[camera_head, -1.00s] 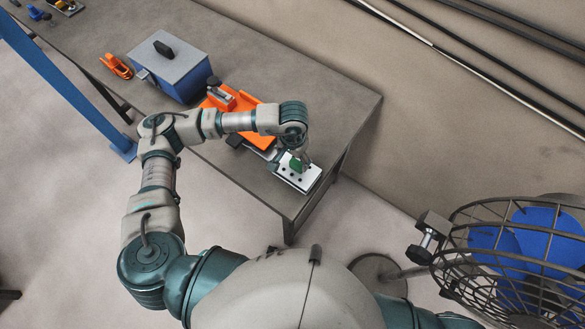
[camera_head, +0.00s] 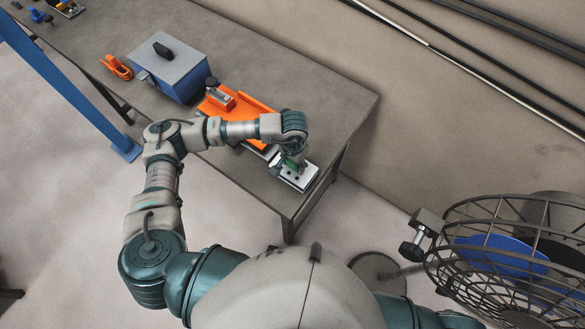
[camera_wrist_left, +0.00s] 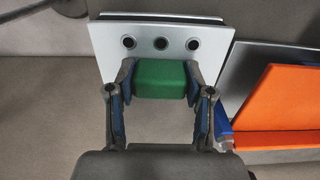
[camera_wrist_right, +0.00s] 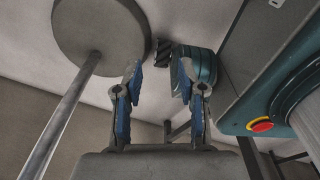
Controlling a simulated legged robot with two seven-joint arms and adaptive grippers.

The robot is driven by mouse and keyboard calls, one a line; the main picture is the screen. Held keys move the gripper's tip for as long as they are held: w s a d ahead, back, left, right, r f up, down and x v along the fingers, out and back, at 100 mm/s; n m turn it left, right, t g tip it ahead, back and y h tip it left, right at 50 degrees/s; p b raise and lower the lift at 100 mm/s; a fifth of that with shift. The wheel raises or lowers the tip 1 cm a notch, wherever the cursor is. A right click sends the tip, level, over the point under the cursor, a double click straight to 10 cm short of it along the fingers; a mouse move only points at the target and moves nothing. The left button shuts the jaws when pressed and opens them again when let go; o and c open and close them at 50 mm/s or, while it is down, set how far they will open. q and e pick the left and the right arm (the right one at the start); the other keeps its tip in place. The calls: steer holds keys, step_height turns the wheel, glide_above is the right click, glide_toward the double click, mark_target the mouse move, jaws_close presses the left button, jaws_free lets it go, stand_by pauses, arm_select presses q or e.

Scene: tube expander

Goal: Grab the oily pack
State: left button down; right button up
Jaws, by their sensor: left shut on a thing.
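A green block (camera_wrist_left: 161,82) is between the fingertips of my left gripper (camera_wrist_left: 160,76) in the left wrist view. My left gripper is shut on it. A pale metal plate (camera_wrist_left: 205,45) with three round holes lies just beyond the block; I cannot tell whether they touch. In the head view my left gripper (camera_head: 289,161) is over the table's near right corner, and the plate (camera_head: 302,178) shows beside it. The block is mostly hidden there. My right gripper (camera_wrist_right: 160,75) is open and empty in the right wrist view. I cannot make out which thing is the oily pack.
An orange tray (camera_head: 258,112) lies left of the plate, and a blue box with a grey lid (camera_head: 178,55) stands beyond it. An orange tool (camera_head: 117,66) lies farther left. A caged fan (camera_head: 500,240) stands at the right. The table's far right part is clear.

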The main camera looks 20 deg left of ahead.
arm_select(q)
steer(key=shift+d, duration=0.45)
steer(key=shift+w+r, duration=0.1)
steer(key=shift+r, duration=0.05)
steer(key=shift+d+r, duration=0.1)
steer(key=shift+r, duration=0.55)
steer(key=shift+s+a+r+b, duration=0.2)
steer(key=shift+a+r+b, duration=0.1)
steer(key=shift+r, duration=0.2)
steer(key=shift+s+a+r+b, duration=0.15)
steer(key=shift+r+b, duration=0.1)
steer(key=shift+r, duration=0.2)
steer(key=s+d+r+b, duration=0.1)
steer(key=s+b, duration=0.1)
steer(key=s, duration=1.2)
steer(key=shift+s+d+r+b, duration=0.2)
steer(key=shift+s+d+b, duration=0.1)
steer(key=shift+s+d, duration=0.1)
arm_select(e)
steer(key=w, duration=0.2)
steer(key=w+f, duration=0.1)
steer(key=w, duration=0.2)
steer(key=shift+a+f, duration=0.15)
steer(key=shift+a, duration=0.05)
